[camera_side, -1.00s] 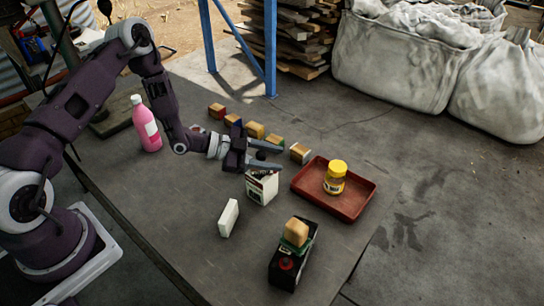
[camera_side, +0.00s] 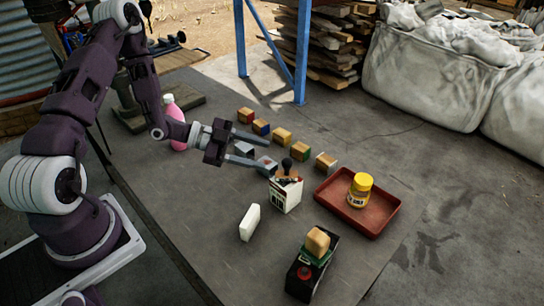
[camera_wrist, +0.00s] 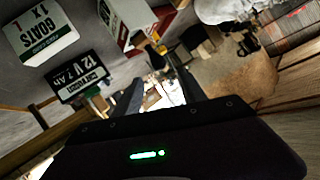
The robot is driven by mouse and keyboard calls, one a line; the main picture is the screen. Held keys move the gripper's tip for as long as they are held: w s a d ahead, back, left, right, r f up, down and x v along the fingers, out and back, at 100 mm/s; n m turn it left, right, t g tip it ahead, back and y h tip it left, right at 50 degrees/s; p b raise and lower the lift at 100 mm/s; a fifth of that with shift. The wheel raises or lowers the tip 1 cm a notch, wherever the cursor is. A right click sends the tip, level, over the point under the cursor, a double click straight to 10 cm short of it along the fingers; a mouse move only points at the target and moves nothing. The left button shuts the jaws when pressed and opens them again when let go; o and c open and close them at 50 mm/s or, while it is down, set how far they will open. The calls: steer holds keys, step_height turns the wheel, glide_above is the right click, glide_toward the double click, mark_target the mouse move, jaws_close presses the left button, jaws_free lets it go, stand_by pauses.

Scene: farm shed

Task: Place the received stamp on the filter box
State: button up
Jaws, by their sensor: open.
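A stamp with a black knob handle and brownish base (camera_side: 287,170) stands upright on the white carton (camera_side: 286,197), which I take to be the filter box; its lettering is too small to read. My gripper (camera_side: 262,153) is open and empty, behind and to the left of the stamp, its fingers pointing right and apart from it. In the wrist view, the carton (camera_wrist: 128,18) shows at the top beyond the fingers, and my gripper (camera_wrist: 160,85) is open. I cannot read any word on the stamp.
Several wooden blocks with coloured bases (camera_side: 282,137) stand in a row behind. A red tray (camera_side: 335,208) holds a yellow-lidded jar (camera_side: 360,190). A black battery (camera_side: 300,278) carries a green-based block (camera_side: 317,243). A white box (camera_side: 250,222) and pink bottle (camera_side: 172,112) stand on the table.

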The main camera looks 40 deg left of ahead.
steer(key=s+d+r+m+g+h, duration=0.1)
steer(key=d+r+m+g, duration=0.1)
steer(key=d+r+m, duration=0.35)
steer(key=s+d+r+m+g+h, duration=0.1)
steer(key=s+d+r+m+g, duration=0.1)
steer(key=r+m, duration=0.55)
steer(key=s+d+r+m+g+y, duration=0.1)
steer(key=s+d+r+m+g, duration=0.15)
steer(key=s+m, duration=0.45)
steer(key=s+d+r+m+g+y, duration=0.1)
steer(key=s+d+r+m+g, duration=0.2)
steer(key=m, duration=0.8)
steer(key=s+a+r+m+t+y, duration=0.2)
steer(key=s+a+m+y, duration=0.2)
steer(key=m, duration=0.9)
steer(key=s+a+r+m+t+y, duration=0.3)
steer(key=s+m+y, duration=0.2)
steer(key=s+m, duration=0.4)
steer(key=m, duration=0.5)
steer(key=shift+a+r+y, duration=0.25)
steer(key=shift+a+y, duration=0.15)
